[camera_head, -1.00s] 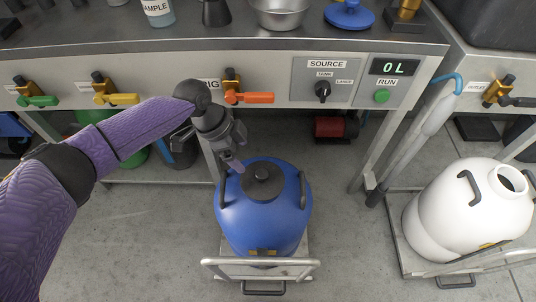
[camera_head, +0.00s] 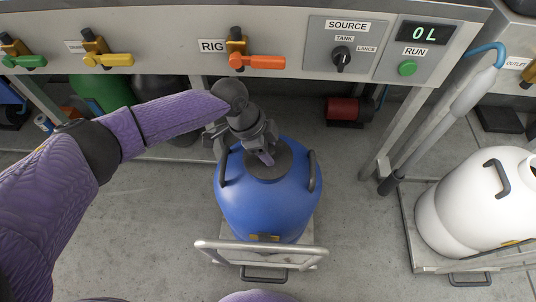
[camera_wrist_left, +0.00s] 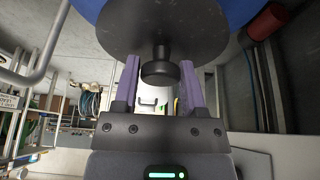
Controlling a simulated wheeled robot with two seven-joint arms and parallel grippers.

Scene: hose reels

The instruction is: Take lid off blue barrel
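The blue barrel (camera_head: 265,205) stands upright with two dark handles on its shoulders. Its dark round lid (camera_head: 287,166) sits on top, partly covered by my left gripper (camera_head: 264,157). In the left wrist view the lid's dark disc (camera_wrist_left: 165,25) is close ahead. Its knob (camera_wrist_left: 160,72) lies between the two purple fingers of my left gripper (camera_wrist_left: 159,85). The fingers are apart on either side of the knob, and I see no clear grip on it. My right gripper is not in view.
The barrel stands on a cart with a metal rail (camera_head: 262,247). A bench panel with an orange valve handle (camera_head: 257,62) runs behind it. A white barrel (camera_head: 478,205) stands on another cart at the right. A red pump (camera_head: 345,109) sits under the bench.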

